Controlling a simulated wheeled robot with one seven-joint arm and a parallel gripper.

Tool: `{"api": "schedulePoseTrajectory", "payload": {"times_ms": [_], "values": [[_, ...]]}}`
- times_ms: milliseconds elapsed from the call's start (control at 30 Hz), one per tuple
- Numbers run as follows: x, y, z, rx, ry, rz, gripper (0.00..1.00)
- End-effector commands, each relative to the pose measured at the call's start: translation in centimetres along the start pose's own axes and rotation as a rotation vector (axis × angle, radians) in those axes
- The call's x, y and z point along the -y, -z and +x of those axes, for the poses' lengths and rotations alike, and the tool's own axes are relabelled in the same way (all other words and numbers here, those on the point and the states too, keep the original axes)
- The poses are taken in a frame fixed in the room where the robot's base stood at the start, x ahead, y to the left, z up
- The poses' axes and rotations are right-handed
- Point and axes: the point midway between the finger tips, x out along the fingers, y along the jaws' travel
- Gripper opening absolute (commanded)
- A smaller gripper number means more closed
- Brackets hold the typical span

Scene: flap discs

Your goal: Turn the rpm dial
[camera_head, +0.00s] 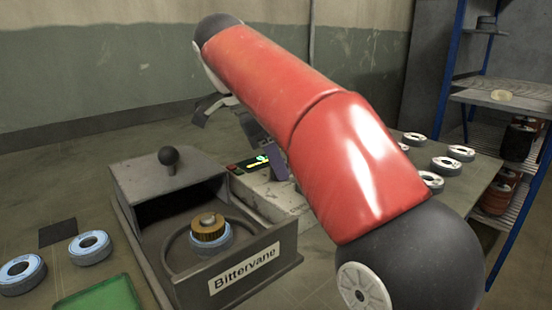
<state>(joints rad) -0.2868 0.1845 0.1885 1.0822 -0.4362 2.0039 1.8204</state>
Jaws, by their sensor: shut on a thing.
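A grey machine labelled Bittervane (244,268) stands on the bench. Its control panel with a lit green and yellow display (257,163) is behind the spindle, near the picture's middle. My red arm reaches across the view and hides much of my gripper (273,165). The visible dark end of my gripper is down at the panel, just right of the display. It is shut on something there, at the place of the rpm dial. The dial itself is hidden, so its angle cannot be told.
A blue flap disc (213,238) sits under a brass-coloured nut on the machine's spindle. A black ball-topped lever (168,157) rises at its left. Loose discs (91,247) and a green tray (102,297) lie at left. More discs and a blue shelf rack (447,80) stand right.

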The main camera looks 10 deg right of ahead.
Motion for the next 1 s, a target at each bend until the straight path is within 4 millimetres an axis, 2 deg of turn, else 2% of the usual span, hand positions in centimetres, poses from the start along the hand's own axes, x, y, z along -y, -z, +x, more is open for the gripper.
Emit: {"api": "schedulePoseTrajectory", "payload": {"times_ms": [100, 133, 300, 767, 1000], "values": [[0.01, -0.12, 0.06, 0.002, -0.001, -0.004, 0.07], [0.01, -0.12, 0.06, 0.002, -0.001, -0.004, 0.31], [0.0, -0.09, 0.05, 0.001, -0.001, -0.003, 0.52], [-0.05, 0.01, 0.01, 0.0, 0.007, -0.018, 0.52], [-0.28, 0.13, 0.0, 0.0, 0.095, -0.225, 0.52]]}}
